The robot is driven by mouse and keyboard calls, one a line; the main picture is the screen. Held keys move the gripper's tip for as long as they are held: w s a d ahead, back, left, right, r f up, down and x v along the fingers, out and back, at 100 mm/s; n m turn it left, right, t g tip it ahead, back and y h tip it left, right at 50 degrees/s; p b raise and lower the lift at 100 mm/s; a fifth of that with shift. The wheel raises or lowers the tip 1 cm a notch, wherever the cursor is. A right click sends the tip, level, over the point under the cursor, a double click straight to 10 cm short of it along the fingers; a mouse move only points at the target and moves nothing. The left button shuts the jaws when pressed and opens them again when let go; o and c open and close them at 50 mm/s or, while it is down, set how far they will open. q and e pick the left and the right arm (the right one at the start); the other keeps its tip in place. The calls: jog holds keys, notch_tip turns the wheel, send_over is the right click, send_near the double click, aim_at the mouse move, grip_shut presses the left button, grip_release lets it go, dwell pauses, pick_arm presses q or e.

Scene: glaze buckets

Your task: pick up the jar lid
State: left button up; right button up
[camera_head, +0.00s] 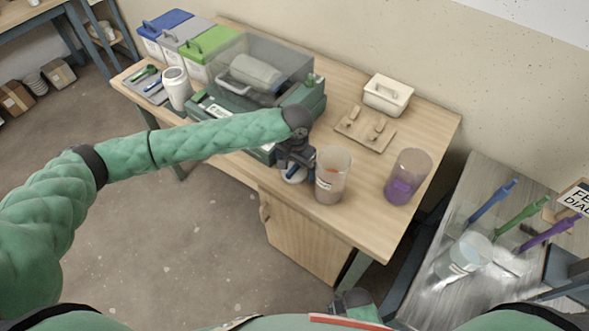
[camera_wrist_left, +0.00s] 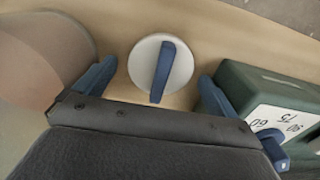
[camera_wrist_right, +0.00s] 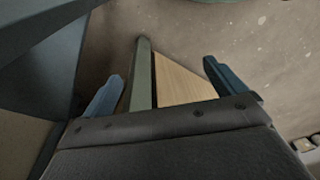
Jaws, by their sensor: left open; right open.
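The jar lid (camera_wrist_left: 142,68) is a round white disc with an upright blue bar handle, lying flat on the table. In the head view the lid (camera_head: 293,179) shows partly beneath my left gripper (camera_head: 292,168), near the front edge. In the left wrist view my left gripper (camera_wrist_left: 157,77) is open, with one blue finger on each side of the lid and a gap to both. My right gripper (camera_wrist_right: 163,83) is open and empty, low in front of the table; the head view shows part of it at the bottom.
A translucent cup (camera_head: 332,176) stands close beside the left gripper. A green machine (camera_head: 312,101) with a dial is on its other side. A purple-filled cup (camera_head: 408,177), a wooden board (camera_head: 352,129) and a white box (camera_head: 388,94) stand farther right. A white jar (camera_head: 177,89) is at left.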

pick_arm(q)
jog(key=c, duration=1.1)
jog(key=shift+o, duration=0.2)
jog(key=shift+r, duration=0.1)
